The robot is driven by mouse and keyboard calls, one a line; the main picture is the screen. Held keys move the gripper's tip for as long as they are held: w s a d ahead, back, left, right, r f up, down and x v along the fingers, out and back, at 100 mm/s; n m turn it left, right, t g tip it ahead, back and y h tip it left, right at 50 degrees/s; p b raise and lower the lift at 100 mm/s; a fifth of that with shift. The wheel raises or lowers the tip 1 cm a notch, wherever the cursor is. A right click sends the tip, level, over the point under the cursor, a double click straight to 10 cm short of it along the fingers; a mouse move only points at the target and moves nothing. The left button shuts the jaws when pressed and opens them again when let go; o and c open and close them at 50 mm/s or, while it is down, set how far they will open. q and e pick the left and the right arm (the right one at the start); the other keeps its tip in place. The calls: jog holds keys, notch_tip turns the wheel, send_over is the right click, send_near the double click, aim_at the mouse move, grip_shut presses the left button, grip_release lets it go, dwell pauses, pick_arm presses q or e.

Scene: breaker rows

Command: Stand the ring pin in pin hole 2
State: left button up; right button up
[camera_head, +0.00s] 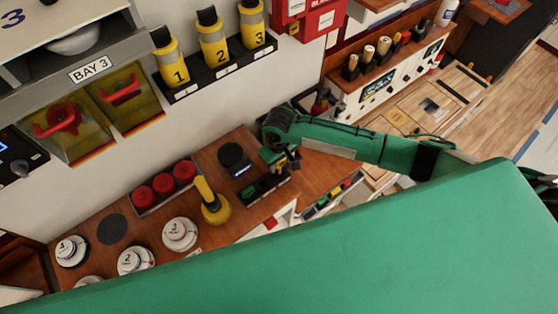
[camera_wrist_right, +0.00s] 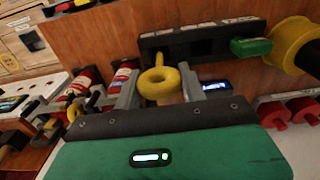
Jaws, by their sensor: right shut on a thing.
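The yellow ring pin (camera_wrist_right: 158,82) is between the fingers of my right gripper (camera_wrist_right: 160,90) in the right wrist view. Its shaft points away from the gripper and overlaps the left part of the black pin block (camera_wrist_right: 178,48); I cannot tell whether the tip is in a hole. A dark square hole shows in the block's middle, and a green piece (camera_wrist_right: 251,46) stands at its right end. In the head view my right gripper (camera_head: 284,162) is over the block (camera_head: 262,188). The hole numbers are too small to read. My left gripper is not in view.
A yellow flanged piece (camera_head: 211,203) stands beside the block, with a tray of red knobs (camera_head: 165,185) further left. A black disc (camera_head: 231,155) and a small blue display (camera_head: 244,169) are close to the gripper. Numbered white dials (camera_head: 180,234) stand at the front.

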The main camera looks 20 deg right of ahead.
jog(key=shift+f, duration=1.45)
dwell(0.3)
jog(key=o, duration=1.1)
jog(key=shift+c, duration=0.2)
jog(key=shift+r+b, duration=0.35)
jog(key=shift+r, duration=0.15)
notch_tip(320, 180, up, 13)
jog(key=b, duration=0.3)
jog(key=shift+b, duration=0.35)
jog(key=shift+f, duration=0.1)
